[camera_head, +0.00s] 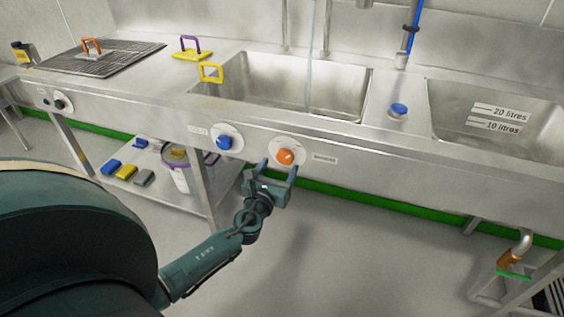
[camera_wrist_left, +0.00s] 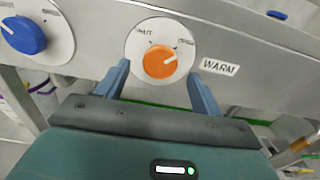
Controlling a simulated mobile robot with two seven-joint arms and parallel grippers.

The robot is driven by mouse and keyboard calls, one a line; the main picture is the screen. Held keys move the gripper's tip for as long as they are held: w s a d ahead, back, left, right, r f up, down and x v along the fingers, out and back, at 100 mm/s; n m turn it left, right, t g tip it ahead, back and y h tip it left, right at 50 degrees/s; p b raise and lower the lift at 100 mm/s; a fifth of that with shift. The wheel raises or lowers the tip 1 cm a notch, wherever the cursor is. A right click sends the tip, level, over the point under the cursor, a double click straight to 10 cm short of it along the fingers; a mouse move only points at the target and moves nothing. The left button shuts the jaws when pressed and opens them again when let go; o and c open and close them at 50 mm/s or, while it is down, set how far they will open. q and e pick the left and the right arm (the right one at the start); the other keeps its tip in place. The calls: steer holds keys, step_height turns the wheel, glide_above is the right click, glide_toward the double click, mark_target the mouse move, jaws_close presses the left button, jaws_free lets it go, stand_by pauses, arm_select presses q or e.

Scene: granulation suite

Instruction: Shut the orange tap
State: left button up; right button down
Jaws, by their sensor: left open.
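The orange tap (camera_head: 285,157) is a round knob on a white dial plate on the front panel of the steel sink unit. In the left wrist view the orange tap (camera_wrist_left: 160,61) has a pale pointer mark aimed to the upper right, away from the left-hand dial marking. A "WARM" label (camera_wrist_left: 219,67) sits right of it. My left gripper (camera_head: 279,170) is open and empty just in front of the knob; in the wrist view its fingers (camera_wrist_left: 160,85) stand to either side and below the knob, apart from it. A thin water stream (camera_head: 310,60) falls into the middle basin. My right gripper is not in view.
A blue knob (camera_head: 224,142) on a similar dial sits close left of the orange one. The panel edge and basin (camera_head: 345,88) lie above. A lower shelf (camera_head: 150,190) holds sponges and a bucket. Open floor lies below right.

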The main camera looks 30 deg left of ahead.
mark_target(284, 159)
arm_select(q)
steer(key=x, duration=0.3)
steer(key=shift+w, duration=0.1)
steer(key=c, duration=1)
